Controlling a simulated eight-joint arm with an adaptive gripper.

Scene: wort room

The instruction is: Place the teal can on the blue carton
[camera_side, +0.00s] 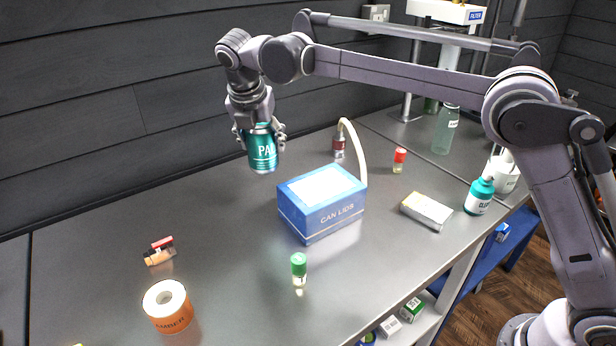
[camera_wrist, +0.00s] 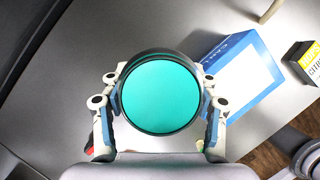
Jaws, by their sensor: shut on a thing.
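The teal can (camera_side: 262,152) hangs upright in my gripper (camera_side: 260,131), raised above the bench to the left of the blue carton. My gripper is shut on the can, with a finger on each side. The blue carton (camera_side: 318,215) is marked CAN LIDS and has a white panel on top. Nothing rests on it. In the wrist view the can's round teal end (camera_wrist: 159,96) fills the middle between the fingers (camera_wrist: 160,105). The carton (camera_wrist: 238,75) shows there to the right of the can, apart from it.
A pale hose (camera_side: 354,146) arches behind the carton.

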